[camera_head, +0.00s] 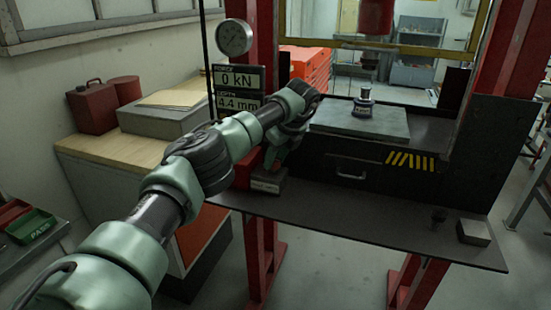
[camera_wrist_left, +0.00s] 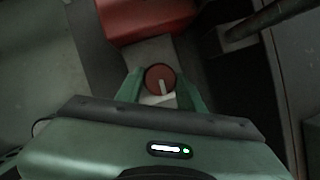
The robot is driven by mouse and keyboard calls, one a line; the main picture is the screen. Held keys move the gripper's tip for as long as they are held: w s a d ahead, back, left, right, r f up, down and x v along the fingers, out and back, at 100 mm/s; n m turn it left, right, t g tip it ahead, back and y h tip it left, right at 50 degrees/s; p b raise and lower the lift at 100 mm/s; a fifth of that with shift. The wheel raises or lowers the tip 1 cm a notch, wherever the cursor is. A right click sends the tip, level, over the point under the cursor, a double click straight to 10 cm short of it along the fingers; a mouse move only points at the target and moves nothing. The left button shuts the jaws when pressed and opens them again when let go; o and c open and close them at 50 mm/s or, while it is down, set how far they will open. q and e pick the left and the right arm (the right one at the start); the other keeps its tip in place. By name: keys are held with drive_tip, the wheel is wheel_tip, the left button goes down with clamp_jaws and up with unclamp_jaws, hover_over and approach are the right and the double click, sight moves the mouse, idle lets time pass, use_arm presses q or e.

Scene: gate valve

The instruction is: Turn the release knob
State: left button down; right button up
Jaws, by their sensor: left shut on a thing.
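The release knob is a round red knob (camera_wrist_left: 152,74) with a pale pointer bar across its face, seen in the left wrist view. My left gripper (camera_wrist_left: 159,87) has its two green fingers on either side of the knob and is shut on it. In the head view my left gripper (camera_head: 277,158) reaches down to the left side of the press, just above a small labelled block (camera_head: 265,185). The arm and fingers hide most of the knob there. My right gripper is in neither view.
A display (camera_head: 238,80) reads 0 kN and 4.4 mm, with a round gauge (camera_head: 234,38) above it. A metal part (camera_head: 364,103) stands on the press plate (camera_head: 345,124). A red upright (camera_head: 263,50) is close to my arm. A small grey block (camera_head: 473,232) sits on the shelf.

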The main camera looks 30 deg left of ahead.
use_arm(q)
drive_tip(key=shift+a+r, duration=0.1)
drive_tip(key=shift+r, duration=0.05)
drive_tip(key=c, duration=0.9)
unclamp_jaws()
drive_tip(key=b+v, duration=0.2)
drive_tip(key=v, duration=0.5)
drive_tip(key=shift+d+r, duration=0.25)
